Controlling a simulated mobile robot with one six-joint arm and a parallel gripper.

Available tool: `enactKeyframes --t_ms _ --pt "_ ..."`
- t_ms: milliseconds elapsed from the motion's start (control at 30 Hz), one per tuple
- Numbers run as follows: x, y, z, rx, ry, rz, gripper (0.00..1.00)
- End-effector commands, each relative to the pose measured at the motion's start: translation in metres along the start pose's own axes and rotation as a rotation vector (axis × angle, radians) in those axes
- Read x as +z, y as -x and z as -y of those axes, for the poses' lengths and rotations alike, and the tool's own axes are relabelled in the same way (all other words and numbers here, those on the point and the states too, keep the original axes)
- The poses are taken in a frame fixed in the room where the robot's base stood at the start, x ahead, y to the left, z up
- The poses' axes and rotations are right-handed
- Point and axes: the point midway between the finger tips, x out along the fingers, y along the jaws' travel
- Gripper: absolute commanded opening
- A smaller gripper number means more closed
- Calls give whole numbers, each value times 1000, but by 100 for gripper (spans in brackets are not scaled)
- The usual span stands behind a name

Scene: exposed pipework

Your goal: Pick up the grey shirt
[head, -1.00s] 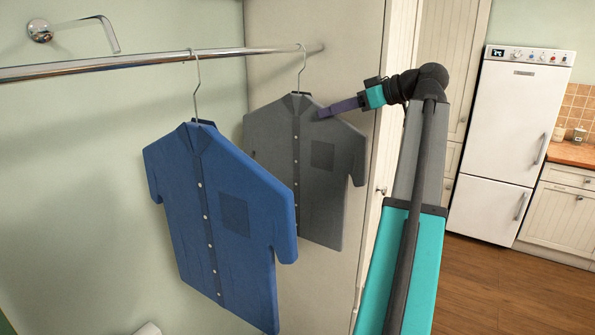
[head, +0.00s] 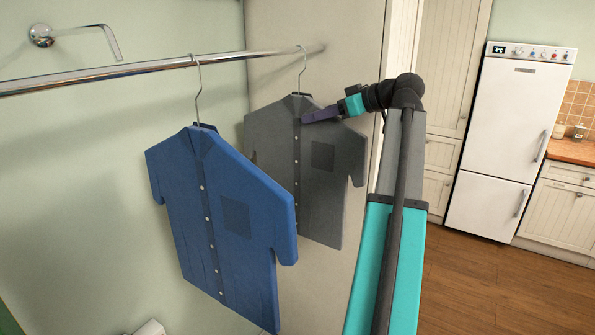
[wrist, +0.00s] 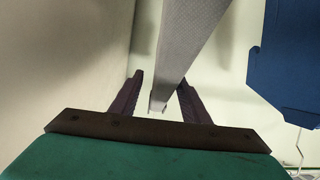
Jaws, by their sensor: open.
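The grey shirt (head: 320,185) hangs on a hanger from the metal rail, behind and to the right of the blue shirt in the head view. My gripper (head: 305,118) is at its collar and shoulder, with the fingers reaching across its upper front in the picture. In the wrist view the shirt shows edge-on as a grey strip (wrist: 190,40). Its narrow end lies between the two parted fingers of my gripper (wrist: 160,88), with gaps on both sides. The gripper is open. Whether a finger touches the cloth, I cannot tell.
The blue shirt (head: 220,215) hangs close by on the same rail (head: 130,68); it is at the right in the wrist view (wrist: 290,60). A pale panel (head: 340,60) stands behind the grey shirt. A white fridge (head: 505,150) and wooden floor lie to the right.

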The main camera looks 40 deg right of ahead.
Motion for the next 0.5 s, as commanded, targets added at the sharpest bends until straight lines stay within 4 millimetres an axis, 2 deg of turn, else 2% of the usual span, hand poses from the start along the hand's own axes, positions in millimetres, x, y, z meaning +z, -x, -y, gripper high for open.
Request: enactKeyframes --t_ms 233,500 --pt "-2 -25 2 -2 0 2 42" --pt "0 -32 1 2 0 1 42"
